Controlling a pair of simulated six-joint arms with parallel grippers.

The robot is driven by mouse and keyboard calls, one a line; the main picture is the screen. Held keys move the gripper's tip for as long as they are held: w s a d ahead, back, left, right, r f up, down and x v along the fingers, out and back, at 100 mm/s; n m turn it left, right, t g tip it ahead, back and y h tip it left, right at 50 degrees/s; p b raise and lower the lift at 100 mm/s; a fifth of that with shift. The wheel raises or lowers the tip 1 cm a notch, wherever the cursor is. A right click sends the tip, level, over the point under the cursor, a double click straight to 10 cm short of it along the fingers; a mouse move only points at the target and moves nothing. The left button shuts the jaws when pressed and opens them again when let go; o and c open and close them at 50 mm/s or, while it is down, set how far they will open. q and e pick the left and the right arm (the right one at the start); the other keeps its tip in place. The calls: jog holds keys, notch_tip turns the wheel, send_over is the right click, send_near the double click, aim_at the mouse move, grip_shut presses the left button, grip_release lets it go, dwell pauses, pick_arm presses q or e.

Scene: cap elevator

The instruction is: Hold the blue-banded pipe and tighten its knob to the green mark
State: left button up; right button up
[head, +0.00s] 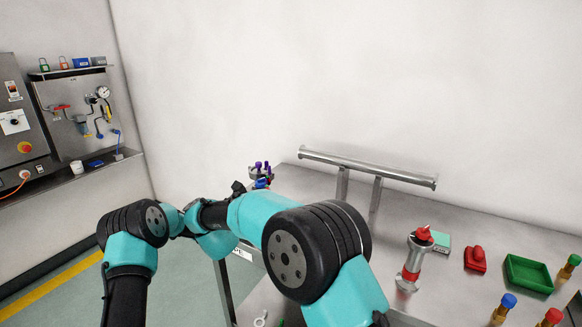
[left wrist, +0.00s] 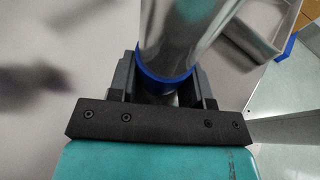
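In the left wrist view my left gripper (left wrist: 165,88) has its dark fingers on both sides of a shiny metal pipe (left wrist: 180,35), at its blue band (left wrist: 165,82). The fingers appear closed on it, and the pipe leans slightly in the picture. My arms hide most of what is there, including the pipe's lower part. I cannot make out my right gripper. The green mark cannot be seen.
A red-banded pipe with a red knob (head: 412,262) stands on the metal table (head: 462,285). Nearby are a red block (head: 475,258), a green tray (head: 528,273) and several coloured-top pegs (head: 503,308). A raised metal rail (head: 365,168) runs along the back.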

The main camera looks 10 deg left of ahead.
pick_arm(q)
jog(key=o, duration=0.5)
jog(key=shift+a, duration=0.1)
jog(key=v, duration=1.2)
